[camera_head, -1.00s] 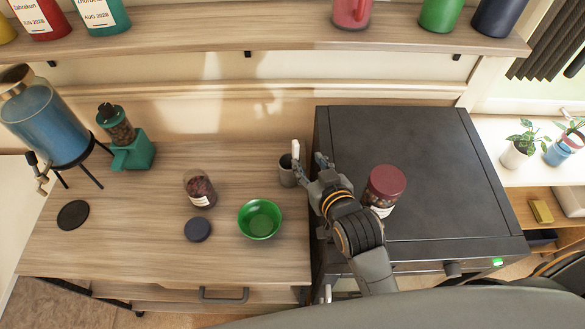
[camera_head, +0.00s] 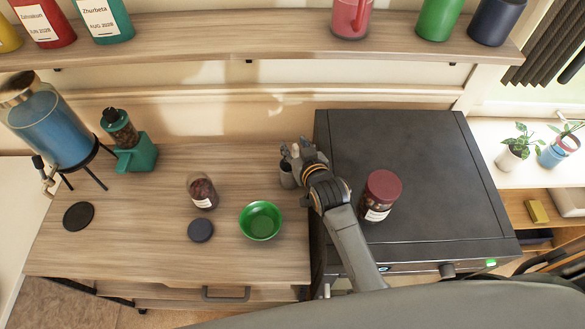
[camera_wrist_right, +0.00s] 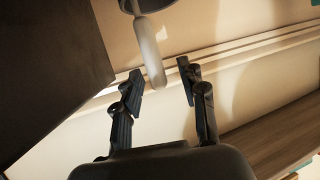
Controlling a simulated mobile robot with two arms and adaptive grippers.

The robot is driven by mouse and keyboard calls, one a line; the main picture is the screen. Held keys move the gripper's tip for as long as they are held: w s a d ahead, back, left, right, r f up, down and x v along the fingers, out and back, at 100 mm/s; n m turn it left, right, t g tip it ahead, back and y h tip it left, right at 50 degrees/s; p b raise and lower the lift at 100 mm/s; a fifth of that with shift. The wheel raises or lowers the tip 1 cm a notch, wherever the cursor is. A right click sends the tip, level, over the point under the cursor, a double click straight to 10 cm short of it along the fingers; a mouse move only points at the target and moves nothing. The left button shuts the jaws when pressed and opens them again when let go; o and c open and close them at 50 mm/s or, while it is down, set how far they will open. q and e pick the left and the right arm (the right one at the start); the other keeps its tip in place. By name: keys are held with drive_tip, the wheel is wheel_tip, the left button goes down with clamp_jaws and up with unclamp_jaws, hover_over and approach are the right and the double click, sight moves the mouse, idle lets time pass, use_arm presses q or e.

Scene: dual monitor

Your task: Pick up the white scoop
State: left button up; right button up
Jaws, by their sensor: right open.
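The white scoop (camera_wrist_right: 149,48) shows its pale handle in the right wrist view. Its upper end meets a dark rounded rim at the top edge, and the rest is hidden. In the head view my gripper covers most of the scoop, above the small grey cup (camera_head: 286,179) at the counter's right edge. My right gripper (camera_wrist_right: 160,71) is open. The handle's free end lies between its two fingertips in the wrist picture, with a gap on both sides. In the head view the right gripper (camera_head: 291,152) is over the cup. My left gripper is not in view.
A black appliance (camera_head: 420,150) stands right of the cup, with a red-lidded jar (camera_head: 382,190) on it. A green bowl (camera_head: 261,221), an open jar (camera_head: 202,190) and a dark lid (camera_head: 200,230) lie left. A shelf (camera_head: 240,66) runs behind.

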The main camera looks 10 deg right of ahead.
drive_tip(key=shift+s, duration=0.1)
drive_tip(key=shift+c, duration=0.6)
drive_tip(key=c, duration=0.7)
clamp_jaws()
wheel_tip(320, 180, up, 9)
drive_tip(key=shift+r+b, duration=0.15)
drive_tip(key=shift+b, duration=0.5)
drive_tip(key=shift+r+p, duration=1.8)
drive_tip(key=shift+r, duration=0.4)
